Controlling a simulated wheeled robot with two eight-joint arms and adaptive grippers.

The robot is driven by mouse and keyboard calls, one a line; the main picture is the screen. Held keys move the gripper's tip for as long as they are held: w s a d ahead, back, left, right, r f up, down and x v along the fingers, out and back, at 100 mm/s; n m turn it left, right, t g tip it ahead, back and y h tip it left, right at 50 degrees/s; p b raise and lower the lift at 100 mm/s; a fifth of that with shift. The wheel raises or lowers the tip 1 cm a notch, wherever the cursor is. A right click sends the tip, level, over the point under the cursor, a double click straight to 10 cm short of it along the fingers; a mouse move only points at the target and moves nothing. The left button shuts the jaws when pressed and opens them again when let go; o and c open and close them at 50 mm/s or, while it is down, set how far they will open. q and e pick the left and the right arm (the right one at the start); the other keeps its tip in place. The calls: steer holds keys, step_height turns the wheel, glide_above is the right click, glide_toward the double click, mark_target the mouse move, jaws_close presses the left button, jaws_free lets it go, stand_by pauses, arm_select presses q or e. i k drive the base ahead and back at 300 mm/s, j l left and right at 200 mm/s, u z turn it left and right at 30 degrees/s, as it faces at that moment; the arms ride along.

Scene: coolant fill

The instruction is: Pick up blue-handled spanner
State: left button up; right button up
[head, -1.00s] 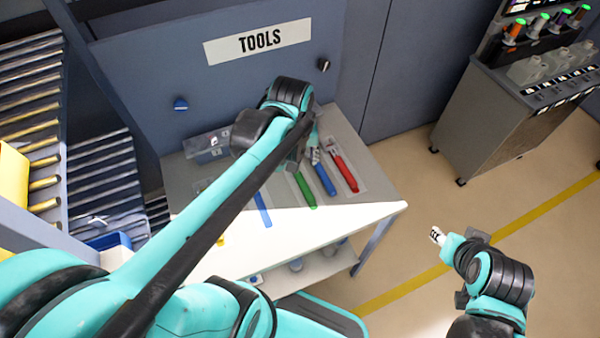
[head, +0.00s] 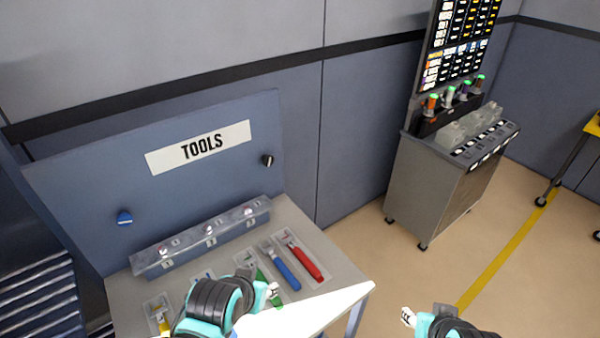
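A blue-handled tool (head: 285,272) lies on the grey tool table (head: 318,262), with its grey metal head toward the back. Its exact head type is too small to tell. A second blue piece (head: 203,275) shows farther left, mostly hidden behind my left wrist. My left gripper (head: 272,291) is in front of the green-handled tool (head: 270,290) in the picture, near the lower end of the blue handle, and whether it touches anything is unclear. Its finger opening is too small to judge. My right gripper (head: 407,316) is right of the table, over the floor, with nothing visible in it.
A red-handled tool (head: 305,262) lies just right of the blue-handled one. A yellow-handled tool (head: 160,318) is at the left. A clear-fronted box (head: 205,237) runs along the table's back below the TOOLS panel (head: 90,170). A grey cart (head: 440,190) stands right, across open floor.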

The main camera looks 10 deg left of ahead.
mark_target(295, 284)
steer(key=i+l+u, duration=0.15)
steer(key=l, duration=0.2)
steer(key=i+l+u, duration=0.15)
steer(key=l, duration=0.25)
steer(key=i+l+u, duration=0.2)
steer(key=l, duration=0.2)
steer(key=i+l+u, duration=0.15)
steer(key=l, duration=0.25)
